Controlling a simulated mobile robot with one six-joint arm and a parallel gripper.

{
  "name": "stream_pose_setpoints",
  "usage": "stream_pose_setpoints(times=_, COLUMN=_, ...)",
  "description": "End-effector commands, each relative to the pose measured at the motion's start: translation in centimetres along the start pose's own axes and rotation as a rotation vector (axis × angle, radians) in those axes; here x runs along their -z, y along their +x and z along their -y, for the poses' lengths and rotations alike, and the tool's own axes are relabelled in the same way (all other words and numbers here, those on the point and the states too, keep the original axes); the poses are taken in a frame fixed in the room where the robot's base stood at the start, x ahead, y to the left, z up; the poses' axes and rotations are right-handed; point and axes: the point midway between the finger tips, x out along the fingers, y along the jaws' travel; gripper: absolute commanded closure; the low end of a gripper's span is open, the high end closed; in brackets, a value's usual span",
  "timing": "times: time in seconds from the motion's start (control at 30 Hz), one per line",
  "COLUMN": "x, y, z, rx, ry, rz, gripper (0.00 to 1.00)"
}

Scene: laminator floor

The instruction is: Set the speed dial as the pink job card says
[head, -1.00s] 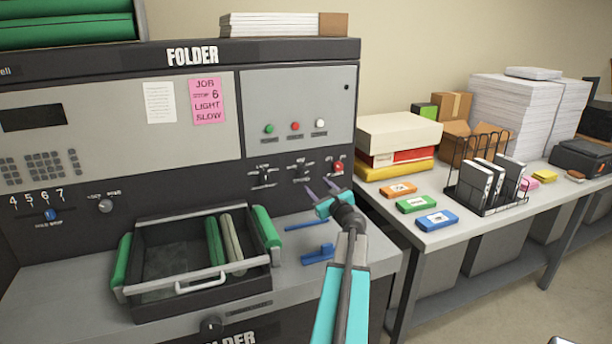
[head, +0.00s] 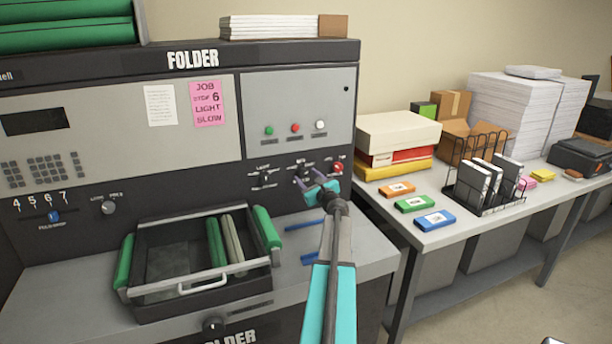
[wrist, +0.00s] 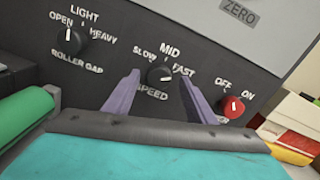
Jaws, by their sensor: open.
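The pink job card (head: 207,103) hangs on the folder's upper panel and reads JOB, STOP 6, LIGHT, SLOW. The speed dial (wrist: 160,74) is a black knob in the wrist view, with SLOW at its left, MID above and FAST at its right. A small pale mark shows on its right side, but I cannot tell its exact setting. My gripper (wrist: 159,80) is open, its two purple fingers on either side of the dial; contact cannot be told. In the head view my gripper (head: 316,185) is in front of the dial and partly hides it.
The black roller gap knob (wrist: 68,40) is left of the speed dial, and the red OFF/ON knob (wrist: 233,107) is close on its right. A tray with green rollers (head: 190,283) juts out below left. A side table (head: 450,237) with boxes stands at right.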

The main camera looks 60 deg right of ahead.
Motion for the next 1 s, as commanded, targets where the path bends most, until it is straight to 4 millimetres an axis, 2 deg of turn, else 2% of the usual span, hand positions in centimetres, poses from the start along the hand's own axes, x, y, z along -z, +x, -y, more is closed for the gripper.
stream_pose_setpoints(times=0.2, x=-0.04, y=1.34, z=-0.03, rx=-0.001, ry=-0.001, rz=0.0, gripper=0.49)
stream_pose_setpoints(times=0.57, x=0.02, y=1.52, z=-0.08, rx=-0.001, ry=-0.001, rz=0.0, gripper=0.49)
stream_pose_setpoints(times=0.6, x=0.02, y=1.51, z=-0.08, rx=-0.001, ry=-0.001, rz=0.0, gripper=0.51)
stream_pose_setpoints(times=0.67, x=0.02, y=1.51, z=-0.08, rx=-0.001, ry=-0.001, rz=0.0, gripper=0.61)
stream_pose_setpoints(times=0.83, x=0.02, y=1.5, z=-0.07, rx=-0.001, ry=-0.001, rz=0.0, gripper=0.9)
stream_pose_setpoints(times=1.0, x=0.05, y=1.49, z=-0.07, rx=-0.001, ry=-0.003, rz=0.0, gripper=0.9)
